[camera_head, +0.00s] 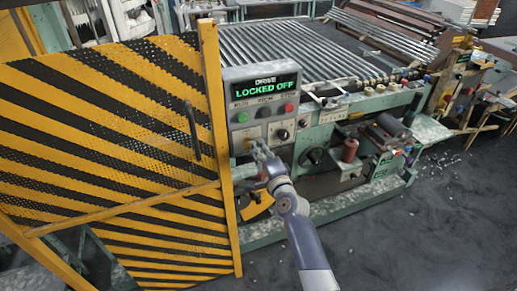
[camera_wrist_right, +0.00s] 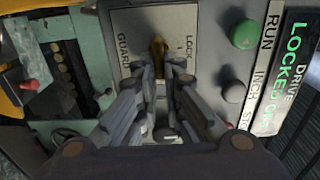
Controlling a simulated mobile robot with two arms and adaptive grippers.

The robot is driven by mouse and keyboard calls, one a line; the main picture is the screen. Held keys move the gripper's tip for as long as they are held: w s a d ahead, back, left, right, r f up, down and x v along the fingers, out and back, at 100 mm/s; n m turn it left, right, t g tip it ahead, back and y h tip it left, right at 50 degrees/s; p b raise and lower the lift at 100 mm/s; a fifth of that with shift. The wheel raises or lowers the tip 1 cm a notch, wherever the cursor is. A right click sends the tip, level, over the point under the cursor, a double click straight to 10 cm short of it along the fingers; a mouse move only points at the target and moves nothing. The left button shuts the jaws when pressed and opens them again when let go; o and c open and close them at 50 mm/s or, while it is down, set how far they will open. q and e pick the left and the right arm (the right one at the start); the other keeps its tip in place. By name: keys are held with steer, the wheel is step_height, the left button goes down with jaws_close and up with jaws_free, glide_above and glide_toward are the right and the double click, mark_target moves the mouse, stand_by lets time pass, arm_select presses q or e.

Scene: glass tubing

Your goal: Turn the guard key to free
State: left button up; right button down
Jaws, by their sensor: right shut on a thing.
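The brass guard key (camera_wrist_right: 158,46) stands in a pale plate (camera_wrist_right: 130,22) on the control panel; the lettering around it reads GUARD and LOCK. My right gripper (camera_wrist_right: 160,73) has its fingers closed in on the key, whose upper part shows between the fingertips. In the head view my right gripper (camera_head: 257,148) is at the lower left of the grey control panel (camera_head: 238,97) and mostly hides the key. The drive display (camera_head: 266,86) reads LOCKED OFF in green. My left gripper is not in view.
A green button (camera_wrist_right: 244,34) and a grey button (camera_wrist_right: 234,91) sit close beside the key. The yellow-and-black striped guard gate (camera_head: 110,120) stands left of the panel, with a dark handle (camera_head: 193,130). A roller bed (camera_head: 300,50) lies behind. Dark floor (camera_head: 440,230) is open at lower right.

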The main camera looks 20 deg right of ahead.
stand_by(0.5)
steer(key=c, duration=1.7)
jaws_free()
steer(key=s, duration=1.2)
steer(key=shift+d, duration=0.2)
steer(key=shift+f, duration=0.1)
